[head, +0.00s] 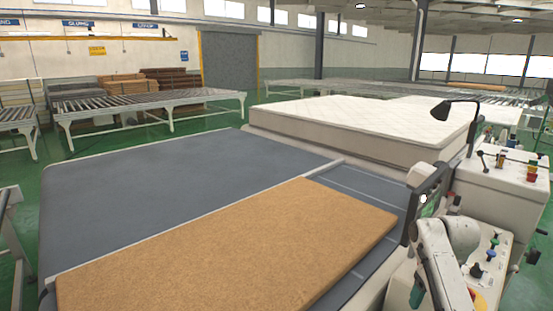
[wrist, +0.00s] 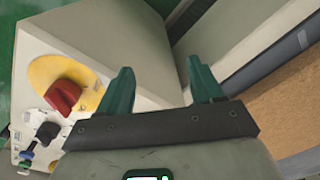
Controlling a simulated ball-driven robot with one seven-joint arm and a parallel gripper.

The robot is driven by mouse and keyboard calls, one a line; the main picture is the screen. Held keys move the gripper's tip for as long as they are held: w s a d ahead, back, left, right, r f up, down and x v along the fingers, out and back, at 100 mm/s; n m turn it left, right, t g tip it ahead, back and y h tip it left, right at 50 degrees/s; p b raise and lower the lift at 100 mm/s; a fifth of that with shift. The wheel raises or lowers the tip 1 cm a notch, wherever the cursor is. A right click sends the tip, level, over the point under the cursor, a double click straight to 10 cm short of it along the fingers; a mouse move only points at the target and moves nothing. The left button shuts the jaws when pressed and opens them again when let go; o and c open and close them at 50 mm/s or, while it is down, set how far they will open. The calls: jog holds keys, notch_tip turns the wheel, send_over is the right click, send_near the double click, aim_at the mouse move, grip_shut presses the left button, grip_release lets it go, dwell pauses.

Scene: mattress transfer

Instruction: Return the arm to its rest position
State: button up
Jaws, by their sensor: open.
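My gripper (wrist: 160,88) shows in the wrist view with its two green fingers apart and nothing between them. It is over the pale side of the control cabinet (wrist: 100,45). A red knob (wrist: 64,97) on a yellow plate (wrist: 42,72) is to the left of the fingers, apart from them. In the head view my arm is at the lower right, in front of the control cabinet (head: 510,195); the fingertips are hard to make out there.
A brown board (head: 230,255) lies on the grey table (head: 170,180). A white mattress (head: 365,120) lies behind it. A black lamp (head: 450,108) and several knobs top the cabinet. Roller tables (head: 150,103) stand at the back left.

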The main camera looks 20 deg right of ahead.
jog(key=s+a+f+n, duration=0.1)
jog(key=s+a+f, duration=0.3)
jog(key=a, duration=0.3)
jog(key=s+a+f, duration=0.3)
jog(key=a+f, duration=0.1)
jog(key=a, duration=0.3)
jog(key=s+a+f+n, duration=0.1)
jog(key=s+a+f, duration=0.3)
jog(key=a, duration=0.3)
jog(key=s+a+r, duration=0.1)
jog(key=s+a, duration=0.2)
jog(key=s, duration=0.5)
jog(key=s+a, duration=0.3)
jog(key=s, duration=0.5)
jog(key=shift+s+r+n+t+h, duration=0.3)
jog(key=shift+s+r+n, duration=0.05)
jog(key=shift+n, duration=0.05)
jog(key=shift+a, duration=0.1)
jog(key=shift+c, duration=0.3)
